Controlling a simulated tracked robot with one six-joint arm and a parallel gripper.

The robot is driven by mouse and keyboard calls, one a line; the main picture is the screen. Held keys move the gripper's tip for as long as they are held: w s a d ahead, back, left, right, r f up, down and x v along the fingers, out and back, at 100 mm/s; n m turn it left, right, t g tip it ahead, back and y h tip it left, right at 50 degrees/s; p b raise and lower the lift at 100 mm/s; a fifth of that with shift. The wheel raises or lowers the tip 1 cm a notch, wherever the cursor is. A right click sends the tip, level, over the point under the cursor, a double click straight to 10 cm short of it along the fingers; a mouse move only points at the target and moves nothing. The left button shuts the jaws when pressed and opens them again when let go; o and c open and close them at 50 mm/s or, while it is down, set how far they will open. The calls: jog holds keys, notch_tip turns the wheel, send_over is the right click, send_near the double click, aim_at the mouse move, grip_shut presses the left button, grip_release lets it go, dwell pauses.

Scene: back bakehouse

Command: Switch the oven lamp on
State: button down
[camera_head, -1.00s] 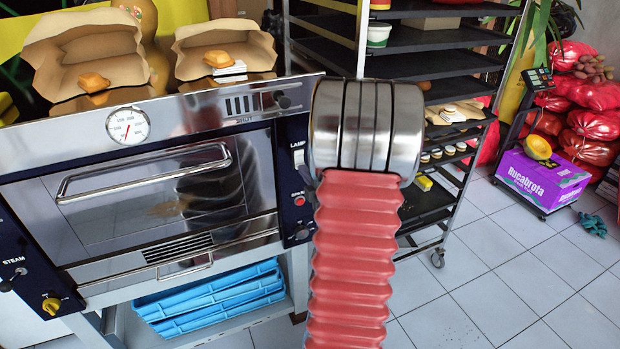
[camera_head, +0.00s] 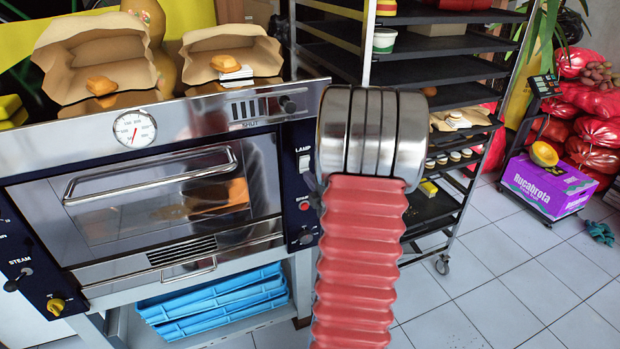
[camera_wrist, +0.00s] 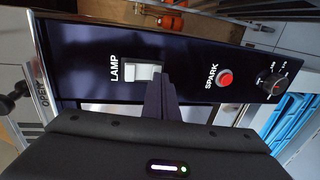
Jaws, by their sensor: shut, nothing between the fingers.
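The oven (camera_head: 150,200) stands at the left with its glass door closed. Its white lamp switch (camera_head: 304,163) is on the dark panel right of the door, under the word LAMP. The switch also shows in the wrist view (camera_wrist: 142,71). My gripper (camera_wrist: 160,82) is shut and empty, its tips at the switch's edge on the side towards SPARK. I cannot tell whether they touch it. In the head view my own arm hides most of the gripper. A warm orange patch (camera_head: 238,191) shows in the right part of the door glass.
The red spark button (camera_head: 304,206) sits just below the switch, with a black knob (camera_wrist: 275,82) beyond it. A tray rack (camera_head: 455,93) stands close behind on the right.

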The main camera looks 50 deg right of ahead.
jog(key=s+a+f, duration=0.2)
jog(key=s+a, duration=0.4)
jog(key=s, duration=0.5)
jog(key=shift+a+f, duration=0.15)
jog(key=shift+a, duration=0.15)
jog(key=shift+s, duration=0.1)
jog(key=s+a+f+m+g+y, duration=0.1)
jog(key=s+f+m+g+y, duration=0.1)
jog(key=s+f+m+g, duration=0.9)
jog(key=w+a+r+t+y, duration=0.1)
jog(key=w+a+r+y, duration=0.1)
jog(key=a+r, duration=0.5)
jog(key=w+a+r+t+y, duration=0.1)
jog(key=a+r, duration=0.7)
jog(key=a, duration=1.2)
jog(key=w+a+r+y, duration=0.3)
jog(key=w+a+r, duration=0.2)
jog(key=a, duration=0.9)
notch_tip(320, 180, up, 3)
jog(key=shift+m+t, duration=0.4)
